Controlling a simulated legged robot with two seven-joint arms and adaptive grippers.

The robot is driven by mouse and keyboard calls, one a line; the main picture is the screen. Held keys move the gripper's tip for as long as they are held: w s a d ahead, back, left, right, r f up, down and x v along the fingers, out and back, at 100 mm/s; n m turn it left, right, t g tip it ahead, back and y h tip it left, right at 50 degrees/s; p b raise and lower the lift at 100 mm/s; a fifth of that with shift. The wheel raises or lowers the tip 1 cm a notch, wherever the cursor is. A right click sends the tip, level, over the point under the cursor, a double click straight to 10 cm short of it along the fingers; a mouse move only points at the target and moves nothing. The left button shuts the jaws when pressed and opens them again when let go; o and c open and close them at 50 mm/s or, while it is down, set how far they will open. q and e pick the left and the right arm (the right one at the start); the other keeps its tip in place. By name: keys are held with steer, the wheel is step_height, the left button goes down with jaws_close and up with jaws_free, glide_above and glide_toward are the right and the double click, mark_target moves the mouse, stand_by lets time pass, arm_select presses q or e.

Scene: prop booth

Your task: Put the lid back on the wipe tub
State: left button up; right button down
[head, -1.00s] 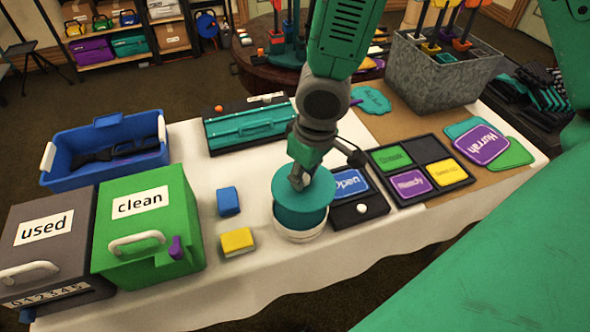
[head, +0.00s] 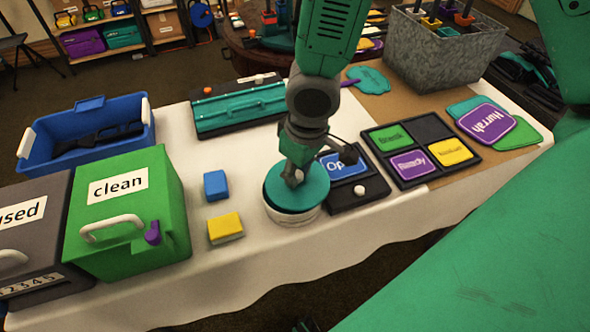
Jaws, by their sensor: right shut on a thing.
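The wipe tub (head: 292,217) stands upright near the front edge of the white table, its white lower wall showing. The teal lid (head: 312,195) lies over the tub's top and looks about level; whether it is fully seated I cannot tell. My right gripper (head: 294,180) comes down from above and is shut on the lid's middle, where its grip is partly hidden by the fingers. My left gripper is not in view.
A blue block (head: 216,185) and a yellow sponge (head: 226,228) lie left of the tub. The green "clean" box (head: 150,215) stands further left. A black tray (head: 425,152) of coloured cards lies to the right. A teal case (head: 240,106) lies behind.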

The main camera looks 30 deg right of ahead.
steer(key=shift+a+r, duration=0.1)
steer(key=shift+a, duration=0.3)
steer(key=shift+a+r, duration=0.2)
steer(key=shift+a, duration=0.6)
steer(key=shift+d, duration=0.35)
steer(key=shift+d+f, duration=0.2)
steer(key=shift+d, duration=0.45)
steer(key=shift+a+r+p, duration=0.2)
steer(key=shift+a+p, duration=0.2)
steer(key=shift+a, duration=0.5)
steer(key=shift+d+f, duration=0.15)
steer(key=shift+d, duration=0.5)
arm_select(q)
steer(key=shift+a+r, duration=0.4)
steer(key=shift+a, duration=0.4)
arm_select(e)
steer(key=shift+a, duration=0.65)
steer(key=shift+d, duration=0.1)
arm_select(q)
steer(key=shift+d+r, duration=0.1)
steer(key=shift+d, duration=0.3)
arm_select(e)
steer(key=shift+d+f, duration=0.1)
steer(key=shift+d, duration=0.25)
